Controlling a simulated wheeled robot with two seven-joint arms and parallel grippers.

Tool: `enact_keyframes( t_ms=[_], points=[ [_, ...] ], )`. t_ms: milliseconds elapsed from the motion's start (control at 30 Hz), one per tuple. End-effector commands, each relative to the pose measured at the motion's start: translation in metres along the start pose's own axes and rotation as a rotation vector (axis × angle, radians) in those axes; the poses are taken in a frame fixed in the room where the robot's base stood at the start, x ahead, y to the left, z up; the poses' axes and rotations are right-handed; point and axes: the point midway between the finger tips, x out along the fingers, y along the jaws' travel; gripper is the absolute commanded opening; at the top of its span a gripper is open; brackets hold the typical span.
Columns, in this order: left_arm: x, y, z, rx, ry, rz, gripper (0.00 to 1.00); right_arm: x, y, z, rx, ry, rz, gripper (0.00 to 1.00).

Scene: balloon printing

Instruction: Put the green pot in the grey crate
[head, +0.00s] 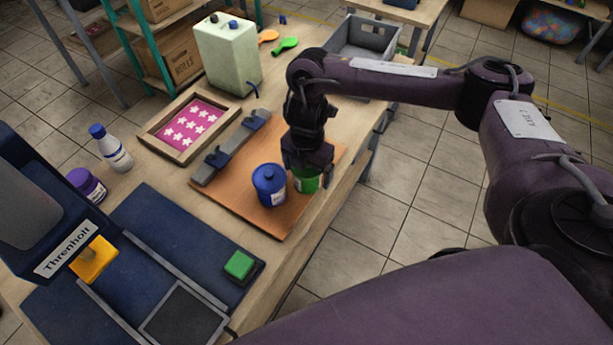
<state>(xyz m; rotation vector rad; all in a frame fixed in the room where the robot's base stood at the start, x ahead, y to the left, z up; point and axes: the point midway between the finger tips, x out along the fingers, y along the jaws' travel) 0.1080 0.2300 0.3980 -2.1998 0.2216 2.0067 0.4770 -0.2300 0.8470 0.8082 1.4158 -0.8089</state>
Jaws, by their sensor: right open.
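My left gripper is not in view.
A pale canister (228,54), orange and green paddles and a pink star screen (190,126) lie on the table's far and left side. A grey clamp bar (230,150) lies along the board (274,222). A dark printing machine (62,225) fills the near left.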

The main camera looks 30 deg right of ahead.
Motion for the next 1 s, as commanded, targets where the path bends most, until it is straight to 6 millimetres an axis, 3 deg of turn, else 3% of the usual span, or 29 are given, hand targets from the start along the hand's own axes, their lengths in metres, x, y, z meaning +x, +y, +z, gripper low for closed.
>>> enact_keyframes(
  t_ms=[133,367,767,1000],
  points=[
    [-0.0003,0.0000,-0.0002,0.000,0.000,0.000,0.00,0.0131,-0.0001,0.0000,0.000,0.000,-0.001,0.89],
    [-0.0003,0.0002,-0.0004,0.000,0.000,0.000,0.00,0.0144,-0.0001,0.0001,-0.001,-0.001,0.000,0.89],
    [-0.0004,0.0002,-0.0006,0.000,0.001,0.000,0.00,0.0137,0.0002,0.0003,0.000,-0.001,0.001,0.40],
    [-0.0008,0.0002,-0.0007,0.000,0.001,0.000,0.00,0.0118,0.0004,0.0004,0.000,-0.001,0.002,0.40]
  ],
)
